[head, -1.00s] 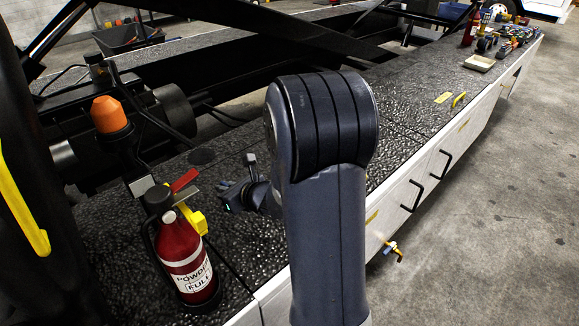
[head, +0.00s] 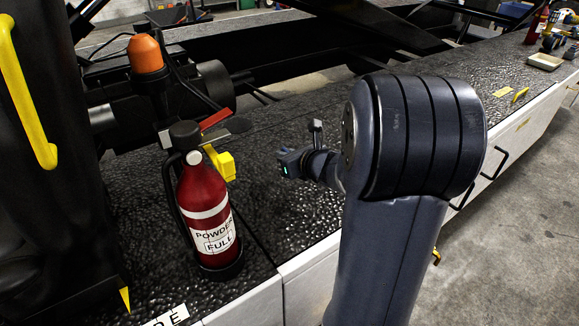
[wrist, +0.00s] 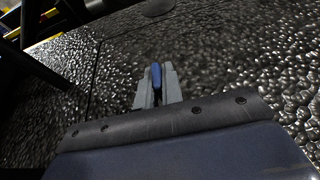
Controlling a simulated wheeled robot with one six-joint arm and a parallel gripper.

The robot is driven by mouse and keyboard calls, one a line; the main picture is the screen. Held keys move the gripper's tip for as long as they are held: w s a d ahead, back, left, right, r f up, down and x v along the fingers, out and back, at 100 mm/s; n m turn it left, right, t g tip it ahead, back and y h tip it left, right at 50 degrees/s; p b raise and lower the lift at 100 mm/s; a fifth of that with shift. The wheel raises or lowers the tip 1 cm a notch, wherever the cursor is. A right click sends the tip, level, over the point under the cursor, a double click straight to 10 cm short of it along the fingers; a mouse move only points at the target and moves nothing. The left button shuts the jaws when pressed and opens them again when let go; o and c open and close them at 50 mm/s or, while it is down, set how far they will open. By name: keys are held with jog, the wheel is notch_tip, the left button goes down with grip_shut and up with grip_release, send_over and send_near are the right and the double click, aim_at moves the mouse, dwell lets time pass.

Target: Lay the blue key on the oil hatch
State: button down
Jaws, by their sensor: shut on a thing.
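My gripper (wrist: 156,97) is shut on the blue key (wrist: 156,76), which sticks up between the two grey fingers in the wrist view. In the head view my gripper (head: 289,163) is small, left of my large arm link, above the dark textured deck; the key cannot be made out there. A round grey disc (wrist: 158,7), which looks like the oil hatch, lies on the deck at the top edge of the wrist view, partly cut off. It is beyond the fingertips and apart from the key.
A red fire extinguisher (head: 207,210) stands on the deck left of my gripper. An orange lamp (head: 147,54) and black machinery are behind it. A pale tray (head: 545,61) sits far right. The deck (head: 290,120) around my gripper is mostly clear.

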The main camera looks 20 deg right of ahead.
jog(key=shift+f+b, duration=0.45)
jog(key=shift+f, duration=1.2)
jog(key=shift+f, duration=0.15)
jog(key=c, duration=1.6)
grip_release()
jog(key=shift+o, duration=0.2)
jog(key=shift+r, duration=0.2)
jog(key=shift+s+d+r, duration=0.1)
jog(key=shift+s+r, duration=0.1)
jog(key=shift+s, duration=0.1)
jog(key=p+v, duration=0.2)
jog(key=v, duration=0.7)
jog(key=shift+s+r, duration=0.25)
jog(key=shift+s, duration=0.05)
jog(key=shift+v, duration=0.8)
